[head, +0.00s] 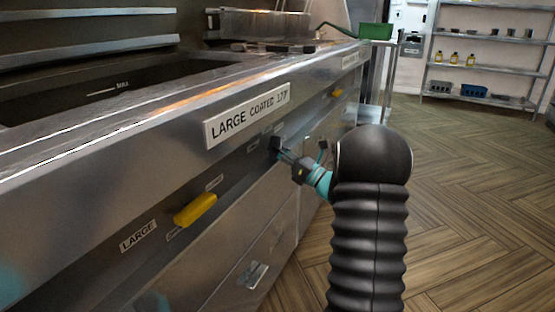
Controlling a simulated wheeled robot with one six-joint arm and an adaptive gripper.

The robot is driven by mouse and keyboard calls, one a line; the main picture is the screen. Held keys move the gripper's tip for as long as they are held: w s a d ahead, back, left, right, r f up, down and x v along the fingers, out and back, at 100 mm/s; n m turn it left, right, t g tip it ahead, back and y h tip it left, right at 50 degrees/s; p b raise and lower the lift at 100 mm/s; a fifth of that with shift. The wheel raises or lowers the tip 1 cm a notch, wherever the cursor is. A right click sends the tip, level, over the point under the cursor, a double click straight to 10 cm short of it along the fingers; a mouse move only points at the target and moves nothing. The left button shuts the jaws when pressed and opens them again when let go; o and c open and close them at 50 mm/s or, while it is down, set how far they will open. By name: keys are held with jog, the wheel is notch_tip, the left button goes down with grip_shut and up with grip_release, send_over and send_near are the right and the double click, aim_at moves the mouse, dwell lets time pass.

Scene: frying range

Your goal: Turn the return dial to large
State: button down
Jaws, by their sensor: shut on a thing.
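The return dial (276,145) is a small dark knob on the front panel of the fryer range, below the plate reading "LARGE COATED 177" (247,115). Small labels sit by the dial, too small to read surely. My gripper (284,154) reaches in from the right and is shut on the dial. My arm and the gripper body hide part of the panel to the right. The dial's exact pointing direction cannot be told.
A yellow handle (195,210) sticks out at the near left, beside a "LARGE" label (138,235). Another yellow handle (337,93) is farther along. An open vat (95,92) lies above. A shelf rack (485,68) stands far back; the floor at right is clear.

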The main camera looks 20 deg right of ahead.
jog(key=shift+f+n+g+y+b, duration=0.1)
jog(key=shift+n+g+y+b, duration=0.5)
jog(key=shift+n, duration=1.1)
jog(key=c, duration=1.3)
grip_release()
jog(key=v, duration=1.2)
jog(key=shift+f, duration=0.15)
jog(key=shift+w+n, duration=0.1)
jog(key=shift+n, duration=0.2)
